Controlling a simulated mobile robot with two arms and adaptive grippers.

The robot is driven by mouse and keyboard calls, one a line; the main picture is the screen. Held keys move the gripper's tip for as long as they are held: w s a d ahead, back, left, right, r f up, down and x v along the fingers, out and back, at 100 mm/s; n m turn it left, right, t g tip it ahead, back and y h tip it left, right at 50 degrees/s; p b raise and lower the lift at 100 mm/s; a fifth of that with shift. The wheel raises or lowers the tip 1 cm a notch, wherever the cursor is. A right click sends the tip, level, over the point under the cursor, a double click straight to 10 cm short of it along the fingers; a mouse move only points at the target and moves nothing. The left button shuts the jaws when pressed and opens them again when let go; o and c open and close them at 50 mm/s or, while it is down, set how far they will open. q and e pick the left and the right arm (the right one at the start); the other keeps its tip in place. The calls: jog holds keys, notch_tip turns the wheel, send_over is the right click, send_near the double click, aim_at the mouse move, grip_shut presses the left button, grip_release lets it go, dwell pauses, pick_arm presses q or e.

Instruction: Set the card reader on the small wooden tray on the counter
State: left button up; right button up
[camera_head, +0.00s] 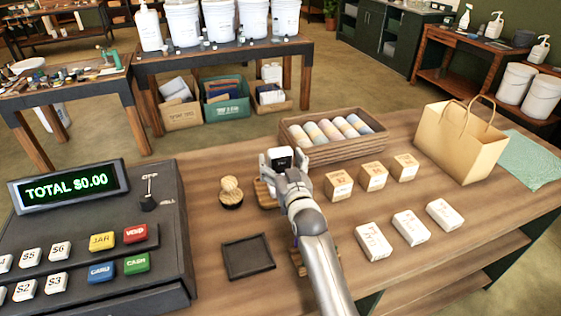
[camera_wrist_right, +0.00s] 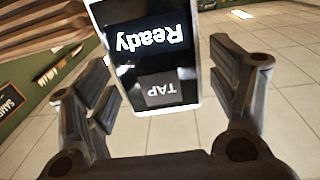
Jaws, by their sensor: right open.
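The card reader (camera_head: 280,157) is a small white device with a dark screen, in the head view at my right gripper's tip. In the right wrist view the card reader (camera_wrist_right: 153,50) shows "Ready" and "TAP" upside down. My right gripper (camera_head: 285,165) is open, with the reader between its fingers; in the wrist view a gap shows beside the right finger. A small slatted wooden piece (camera_head: 264,194) lies below and left of the gripper, partly hidden by it. Another slatted wooden piece (camera_head: 297,262) is mostly hidden under my right arm. I cannot tell which is the tray. My left gripper is not in view.
A dark square tray (camera_head: 248,258) and a round wooden-topped item (camera_head: 230,193) lie left of my arm. The cash register (camera_head: 95,240) fills the left. A crate of rolls (camera_head: 335,137), small boxes (camera_head: 373,176) and a paper bag (camera_head: 460,138) are on the right.

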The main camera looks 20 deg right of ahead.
jog(key=s+b, duration=0.1)
jog(key=s, duration=0.6)
jog(key=shift+a, duration=0.1)
